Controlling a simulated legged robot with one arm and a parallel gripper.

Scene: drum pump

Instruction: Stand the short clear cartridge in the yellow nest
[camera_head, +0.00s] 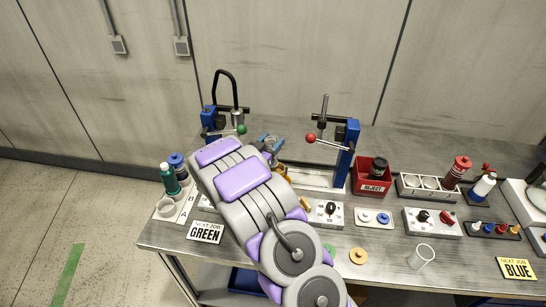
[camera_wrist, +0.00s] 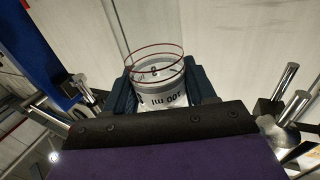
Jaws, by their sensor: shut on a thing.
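The lettering is upside down in the wrist view. In the head view my gripper (camera_head: 269,144) is mostly behind my arm, near the bench's back, between the two presses. Another clear cylinder (camera_head: 421,257) is on the bench at front right. A yellow part (camera_head: 305,204) shows just right of my arm; I cannot tell whether it is the nest. No yellow nest shows clearly.
Left press (camera_head: 209,122) and right press (camera_head: 347,155) flank my gripper. A red REJECT bin (camera_head: 371,175) holds a dark bottle.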

